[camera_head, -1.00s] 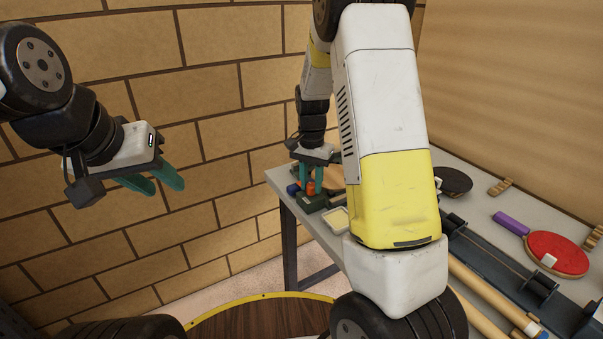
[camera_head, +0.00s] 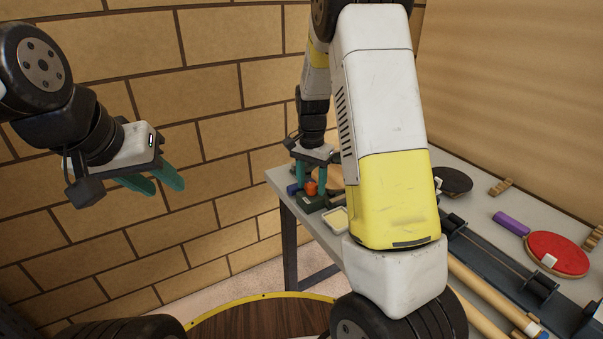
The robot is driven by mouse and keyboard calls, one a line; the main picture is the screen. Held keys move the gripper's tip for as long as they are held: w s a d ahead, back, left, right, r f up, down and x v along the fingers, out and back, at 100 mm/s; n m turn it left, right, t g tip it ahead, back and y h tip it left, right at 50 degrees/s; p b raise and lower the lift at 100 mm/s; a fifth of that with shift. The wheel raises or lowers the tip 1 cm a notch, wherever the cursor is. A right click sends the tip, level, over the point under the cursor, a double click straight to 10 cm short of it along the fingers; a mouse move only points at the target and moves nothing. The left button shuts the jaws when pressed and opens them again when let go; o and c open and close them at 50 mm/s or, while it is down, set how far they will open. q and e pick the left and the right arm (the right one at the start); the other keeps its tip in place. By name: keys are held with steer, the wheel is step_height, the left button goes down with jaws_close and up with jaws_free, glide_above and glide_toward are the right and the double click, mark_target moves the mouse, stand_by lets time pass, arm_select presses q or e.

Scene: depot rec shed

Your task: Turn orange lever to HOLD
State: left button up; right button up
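A small orange part (camera_head: 311,188), which I take for the orange lever, sits on a dark green block (camera_head: 310,203) at the far left end of the grey table. My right gripper (camera_head: 311,184) points down there, its teal fingers on either side of the orange part. A gap shows between the fingers; whether they touch the part I cannot tell. Any HOLD marking is too small to read. My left gripper (camera_head: 154,189) hangs in front of the brick wall, its teal fingers apart and empty.
The grey table (camera_head: 455,162) holds a black paddle (camera_head: 454,181), a red paddle (camera_head: 560,253), a purple cylinder (camera_head: 511,224) and a pale tray (camera_head: 337,220) near the green block. Wooden rods (camera_head: 487,293) lie at the near edge. My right arm hides the table's middle.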

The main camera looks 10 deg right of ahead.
mark_target(311, 185)
steer(key=shift+r, duration=3.9)
steer(key=s+a+r+n+t+y, duration=0.1)
steer(key=s+r+n+t, duration=0.2)
steer(key=s, duration=0.9)
steer(key=s+a+r+n+t+y, duration=0.1)
steer(key=s+r+n+t, duration=0.2)
steer(key=s+r+n, duration=0.3)
steer(key=s+r, duration=0.4)
steer(key=s, duration=0.2)
steer(key=shift+r, duration=0.15)
